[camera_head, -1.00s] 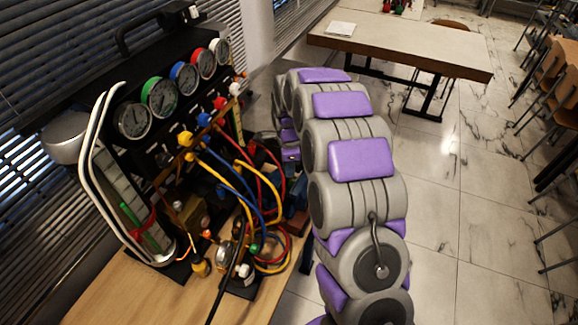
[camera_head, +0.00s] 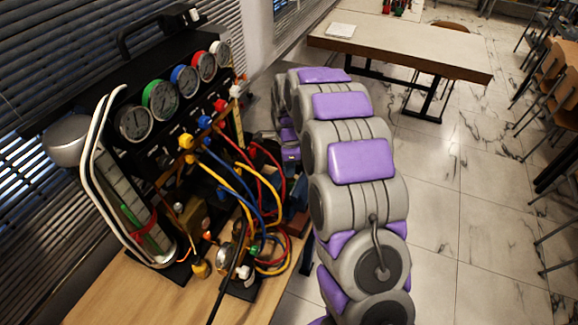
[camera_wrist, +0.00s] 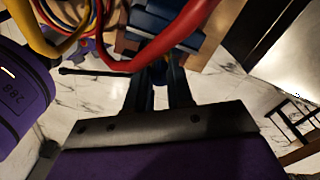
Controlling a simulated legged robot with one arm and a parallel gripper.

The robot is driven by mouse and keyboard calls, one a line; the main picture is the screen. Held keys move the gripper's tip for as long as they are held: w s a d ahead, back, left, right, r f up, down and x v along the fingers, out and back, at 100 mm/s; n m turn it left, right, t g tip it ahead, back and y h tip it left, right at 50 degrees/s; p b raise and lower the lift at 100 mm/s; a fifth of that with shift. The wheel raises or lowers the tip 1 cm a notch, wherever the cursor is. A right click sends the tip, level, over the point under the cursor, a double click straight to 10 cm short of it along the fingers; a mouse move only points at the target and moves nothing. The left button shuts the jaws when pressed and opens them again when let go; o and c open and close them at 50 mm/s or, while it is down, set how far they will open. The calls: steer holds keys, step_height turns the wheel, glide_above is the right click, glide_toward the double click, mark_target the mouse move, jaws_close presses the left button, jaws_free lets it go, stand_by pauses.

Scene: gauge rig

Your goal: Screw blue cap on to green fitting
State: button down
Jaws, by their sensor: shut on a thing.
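My gripper (camera_wrist: 165,82) points away from the camera in the wrist view, its two dark fingers close together. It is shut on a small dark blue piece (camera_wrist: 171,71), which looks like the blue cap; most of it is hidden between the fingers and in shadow. In the head view my gripper is hidden behind my arm and the hoses. A small green fitting (camera_head: 254,248) shows low on the rig among the hoses. It is not identifiable in the wrist view, and I cannot tell how far the cap is from it.
The gauge rig (camera_head: 150,150) stands on a wooden table (camera_head: 130,297). Red, yellow and blue hoses (camera_head: 262,195) loop beside my arm, and a red hose (camera_wrist: 165,45) crosses close above my fingers. Marble floor and another table (camera_head: 400,45) lie to the right.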

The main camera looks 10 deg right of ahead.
steer(key=shift+s+f, duration=0.15)
steer(key=shift+f, duration=0.35)
stand_by(1.5)
steer(key=m+p, duration=0.1)
steer(key=m, duration=0.2)
steer(key=shift+d, duration=0.1)
steer(key=shift+m, duration=1.2)
steer(key=m+p, duration=0.2)
steer(key=m, duration=0.2)
steer(key=shift+m, duration=0.6)
